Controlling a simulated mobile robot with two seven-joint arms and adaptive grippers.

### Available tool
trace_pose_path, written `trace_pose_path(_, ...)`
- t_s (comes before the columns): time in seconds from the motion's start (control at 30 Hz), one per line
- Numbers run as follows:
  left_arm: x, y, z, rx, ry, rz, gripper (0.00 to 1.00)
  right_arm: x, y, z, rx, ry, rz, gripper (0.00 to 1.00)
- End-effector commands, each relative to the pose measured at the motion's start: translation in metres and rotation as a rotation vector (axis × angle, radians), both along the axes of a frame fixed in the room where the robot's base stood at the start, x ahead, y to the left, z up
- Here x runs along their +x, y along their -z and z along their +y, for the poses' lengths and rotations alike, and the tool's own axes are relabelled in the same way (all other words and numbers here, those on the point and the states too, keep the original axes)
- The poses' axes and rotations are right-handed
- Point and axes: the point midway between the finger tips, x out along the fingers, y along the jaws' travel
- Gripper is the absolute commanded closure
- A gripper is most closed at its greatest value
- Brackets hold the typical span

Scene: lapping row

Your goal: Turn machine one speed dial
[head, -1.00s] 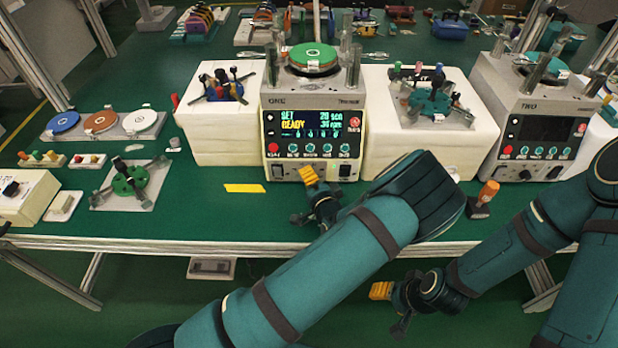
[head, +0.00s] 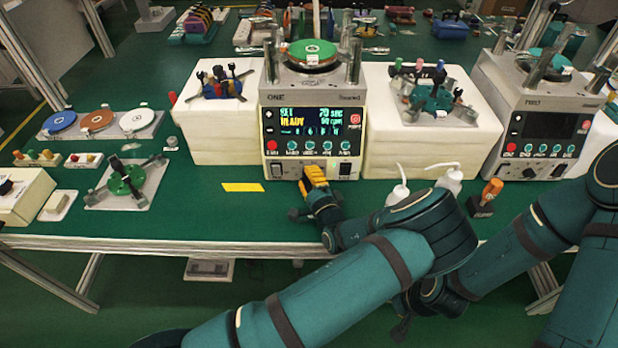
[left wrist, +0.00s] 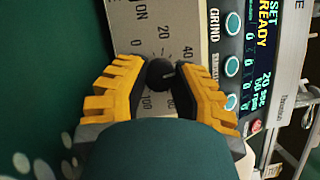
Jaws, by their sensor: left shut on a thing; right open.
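Machine one (head: 312,107) is a grey unit on the green table, with a lit display (head: 308,122) showing SET and READY. My left gripper (head: 312,178) is at the bottom of its front panel and hides the dial there. In the left wrist view, the yellow fingers of my left gripper (left wrist: 160,85) are shut on a small black round dial (left wrist: 160,71), with a printed scale around it. The display (left wrist: 264,70) shows sideways there.
White blocks (head: 215,137) (head: 428,148) flank machine one. Machine two (head: 542,105) stands at right with a dark display. Two white squeeze bottles (head: 398,191) (head: 450,181) and an orange-handled tool (head: 487,197) stand near my left arm. A yellow strip (head: 243,187) lies on clear table.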

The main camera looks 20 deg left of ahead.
Motion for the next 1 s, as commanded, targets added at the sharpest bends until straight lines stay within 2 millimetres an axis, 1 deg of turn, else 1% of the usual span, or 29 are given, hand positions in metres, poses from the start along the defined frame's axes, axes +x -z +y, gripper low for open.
trace_pose_path(0.03,0.0000,-0.0012,0.0026,0.005,-0.005,-0.002,1.00,0.0002,0.0001,0.0000,0.000,0.000,0.000,0.47)
trace_pose_path(0.37,0.0001,-0.0019,0.0029,0.006,-0.006,-0.004,1.00,0.0002,0.0000,0.0000,0.000,0.000,0.000,0.47)
trace_pose_path(0.4,0.0000,-0.0019,0.0030,0.006,-0.006,-0.004,0.61,0.0001,0.0000,0.0000,0.000,0.000,0.000,0.47)
trace_pose_path(0.47,0.0001,-0.0017,0.0027,0.006,-0.006,-0.003,0.40,0.0001,0.0000,0.0000,0.000,0.000,0.000,0.47)
trace_pose_path(0.87,0.0001,-0.0008,0.0007,0.004,-0.001,-0.001,0.39,0.0001,0.0000,0.0001,0.000,0.000,0.000,0.47)
trace_pose_path(1.0,0.0001,-0.0015,0.0006,-0.023,-0.001,-0.009,0.39,0.0001,-0.0022,0.0000,0.000,0.000,0.000,0.47)
